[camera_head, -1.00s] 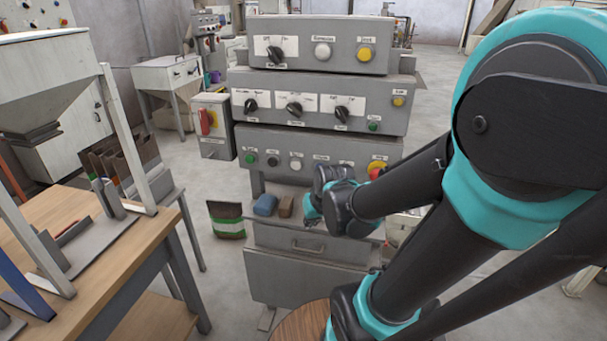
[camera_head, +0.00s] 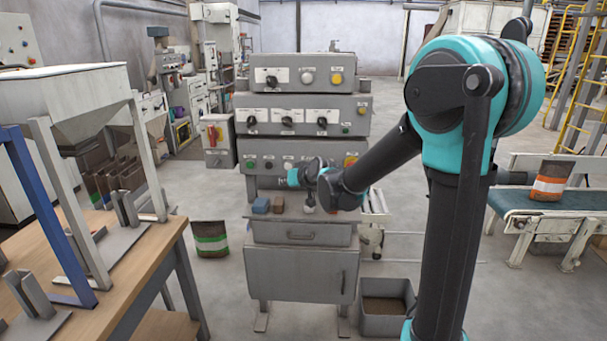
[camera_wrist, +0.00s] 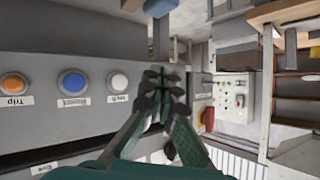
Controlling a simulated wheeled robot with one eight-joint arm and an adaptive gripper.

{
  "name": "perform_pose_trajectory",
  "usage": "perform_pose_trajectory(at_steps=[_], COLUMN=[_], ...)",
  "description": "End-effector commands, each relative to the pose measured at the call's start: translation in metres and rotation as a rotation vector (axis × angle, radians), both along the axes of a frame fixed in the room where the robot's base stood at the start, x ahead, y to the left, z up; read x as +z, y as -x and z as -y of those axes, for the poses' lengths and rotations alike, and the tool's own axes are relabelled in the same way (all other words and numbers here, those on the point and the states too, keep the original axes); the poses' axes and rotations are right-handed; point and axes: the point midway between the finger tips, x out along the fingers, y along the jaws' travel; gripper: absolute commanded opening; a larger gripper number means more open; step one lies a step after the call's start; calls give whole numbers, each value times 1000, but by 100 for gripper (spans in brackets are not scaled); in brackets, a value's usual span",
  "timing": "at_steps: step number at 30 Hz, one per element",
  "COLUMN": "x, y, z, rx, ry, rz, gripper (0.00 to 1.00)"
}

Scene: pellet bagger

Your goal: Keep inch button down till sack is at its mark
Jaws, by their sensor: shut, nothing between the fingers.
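My gripper (camera_wrist: 165,85) is shut and empty in the wrist view. Its fingertips are just beside a white button (camera_wrist: 118,82) whose small label seems to read Inch; I cannot tell whether they touch the panel. A blue button (camera_wrist: 72,82) and an orange one (camera_wrist: 13,85) labelled Trip are farther left. In the head view, my arm reaches the lower panel of the grey control cabinet (camera_head: 262,149), and its end hides part of it. An orange-and-white banded sack (camera_head: 552,180) stands on the conveyor (camera_head: 535,202) at right. I cannot make out its mark.
A green-banded sack (camera_head: 210,239) stands on the floor left of the cabinet. A grey bin (camera_head: 387,325) is at its right foot. A wooden bench (camera_head: 150,262) with a hopper frame fills the left. Small blue and brown blocks lie on the cabinet ledge.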

Motion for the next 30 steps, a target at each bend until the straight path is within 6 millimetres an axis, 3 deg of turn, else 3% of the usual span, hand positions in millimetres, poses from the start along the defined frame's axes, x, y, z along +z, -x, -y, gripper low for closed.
perform_pose_trajectory(at_steps=[17, 30], x=[2, 1], y=[-10, -65], z=[-4, -1], rx=[2, 2], ry=[-5, -4], rz=[6, 6], gripper=[0, 0])
